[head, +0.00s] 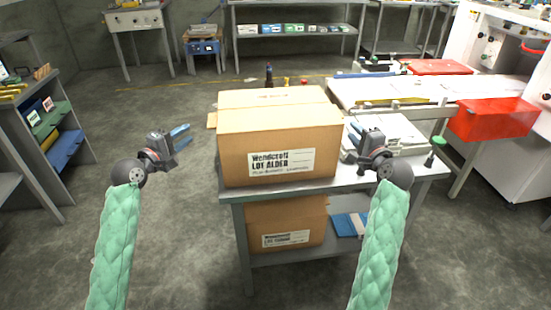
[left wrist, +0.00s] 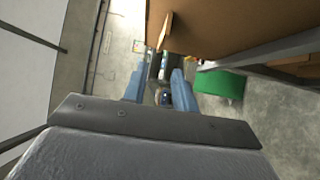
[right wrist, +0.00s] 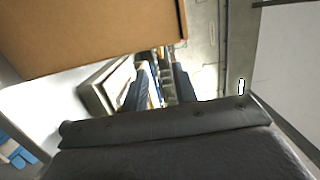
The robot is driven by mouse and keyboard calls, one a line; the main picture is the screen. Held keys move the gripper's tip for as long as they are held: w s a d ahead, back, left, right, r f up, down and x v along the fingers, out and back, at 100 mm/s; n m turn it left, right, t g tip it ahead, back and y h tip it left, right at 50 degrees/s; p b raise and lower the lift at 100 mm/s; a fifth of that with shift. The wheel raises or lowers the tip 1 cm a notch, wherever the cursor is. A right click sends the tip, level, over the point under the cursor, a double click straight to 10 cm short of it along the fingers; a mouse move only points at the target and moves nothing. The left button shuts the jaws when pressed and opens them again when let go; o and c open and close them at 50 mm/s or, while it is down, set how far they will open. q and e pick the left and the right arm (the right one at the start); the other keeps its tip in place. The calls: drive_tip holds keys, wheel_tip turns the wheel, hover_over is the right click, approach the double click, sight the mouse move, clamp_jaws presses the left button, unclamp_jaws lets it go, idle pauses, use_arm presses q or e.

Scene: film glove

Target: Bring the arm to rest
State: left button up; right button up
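My left gripper (head: 182,137) is to the left of a large cardboard box, over open floor and apart from the box. In the left wrist view its two blue fingers (left wrist: 158,88) stand apart with nothing between them. My right gripper (head: 358,142) is just right of the box, over the right part of the table. In the right wrist view its fingers (right wrist: 158,88) stand apart and hold nothing. Both arms wear green quilted sleeves and reach forward from the bottom of the head view.
The labelled cardboard box (head: 283,137) stands on a grey metal table (head: 285,190), with another box (head: 290,226) on the shelf below. A white device (head: 395,135) sits right of the box. A red bin (head: 490,120) is further right.

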drive_tip(key=shift+s+d, duration=0.15)
drive_tip(key=shift+s, duration=0.35)
